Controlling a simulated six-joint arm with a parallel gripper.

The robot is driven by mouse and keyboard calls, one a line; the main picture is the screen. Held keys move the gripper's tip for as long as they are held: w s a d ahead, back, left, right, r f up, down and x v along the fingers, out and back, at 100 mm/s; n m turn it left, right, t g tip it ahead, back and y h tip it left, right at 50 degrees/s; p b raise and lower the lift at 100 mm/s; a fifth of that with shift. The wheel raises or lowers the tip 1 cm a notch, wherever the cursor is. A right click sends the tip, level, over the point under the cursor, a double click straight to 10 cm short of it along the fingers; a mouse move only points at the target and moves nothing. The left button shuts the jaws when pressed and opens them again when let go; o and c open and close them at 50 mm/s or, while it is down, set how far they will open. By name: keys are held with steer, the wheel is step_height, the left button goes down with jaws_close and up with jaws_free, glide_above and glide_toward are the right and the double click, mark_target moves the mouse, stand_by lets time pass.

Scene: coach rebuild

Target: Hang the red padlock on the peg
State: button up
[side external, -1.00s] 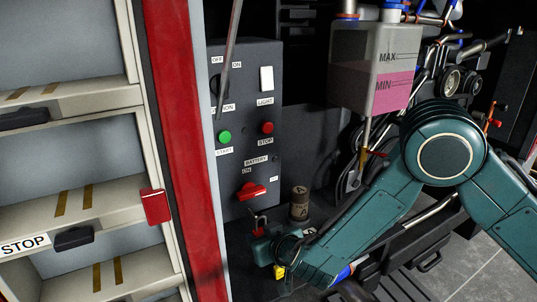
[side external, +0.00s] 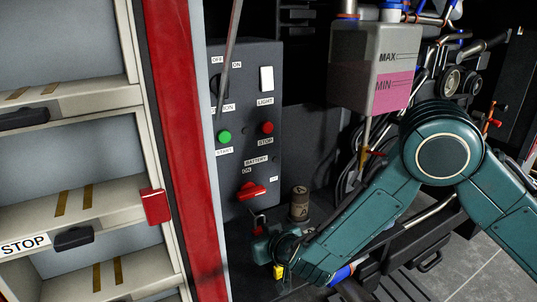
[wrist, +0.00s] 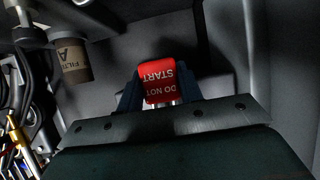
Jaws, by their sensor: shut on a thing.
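The red padlock (wrist: 158,82) sits between the fingers of my gripper (wrist: 159,97) in the wrist view, with the white words "DO NOT START" on its face. In the side view my gripper (side external: 266,246) is low in front of the grey switch panel, below the red battery switch (side external: 251,191). The padlock (side external: 258,231) shows there as a small red patch, with its thin shackle pointing up close to the panel's lower part. I cannot make out the peg in either view, nor tell whether the shackle touches anything.
The grey panel (side external: 270,100) carries green and red buttons. A pink-filled tank (side external: 372,75) hangs above. A red door post (side external: 185,130) stands left.

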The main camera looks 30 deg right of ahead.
steer(key=shift+w+f, duration=0.1)
steer(key=shift+w, duration=1.4)
stand_by(1.3)
steer(key=shift+w+f, duration=0.25)
steer(key=shift+w, duration=0.2)
stand_by(0.5)
steer(key=shift+w+f, duration=0.1)
steer(key=shift+f, duration=0.25)
stand_by(0.5)
steer(key=o, duration=1.1)
steer(key=shift+o, duration=0.4)
steer(key=o, duration=0.3)
